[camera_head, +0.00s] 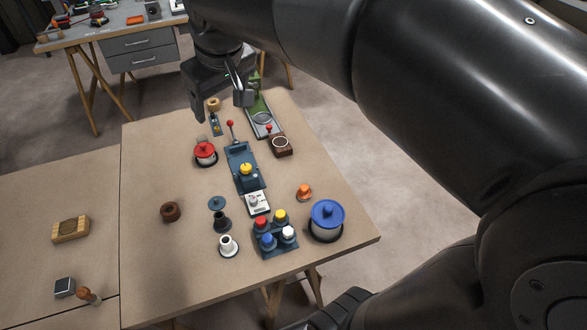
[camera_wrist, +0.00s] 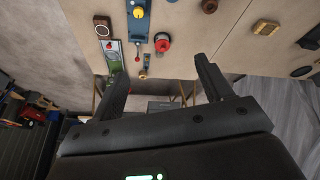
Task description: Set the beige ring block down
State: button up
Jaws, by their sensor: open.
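A small beige ring block (camera_head: 213,104) stands near the far edge of the table, at the far end of a small blue-grey plate (camera_head: 215,125) with a yellow knob. I cannot tell whether it rests on the plate or on the wood. It also shows small in the wrist view (camera_wrist: 143,75), between the fingers in the picture and nearer the left one. My gripper (camera_head: 220,106) is over the far part of the table, its fingers apart and nothing between them. In the wrist view my gripper (camera_wrist: 162,75) is also open and empty, with the ring block apart from both fingers.
A red-lidded pot (camera_head: 205,152), a blue lever device (camera_head: 243,170) and a green-grey fixture (camera_head: 262,118) stand near. A brown ring (camera_head: 171,211), a blue-lidded pot (camera_head: 326,220) and a knob cluster (camera_head: 274,236) are nearer. The table's left part is mostly clear.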

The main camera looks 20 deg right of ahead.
jog(key=s+d+f+m, duration=0.2)
jog(key=s+d+f, duration=0.2)
jog(key=s, duration=0.3)
jog(key=s+d+f+m+t, duration=0.1)
jog(key=s+d+f, duration=0.3)
jog(key=s, duration=0.4)
jog(key=shift+s+d+f+m+h, duration=0.15)
jog(key=shift+s+d+m+h, duration=0.2)
jog(key=shift+m, duration=0.45)
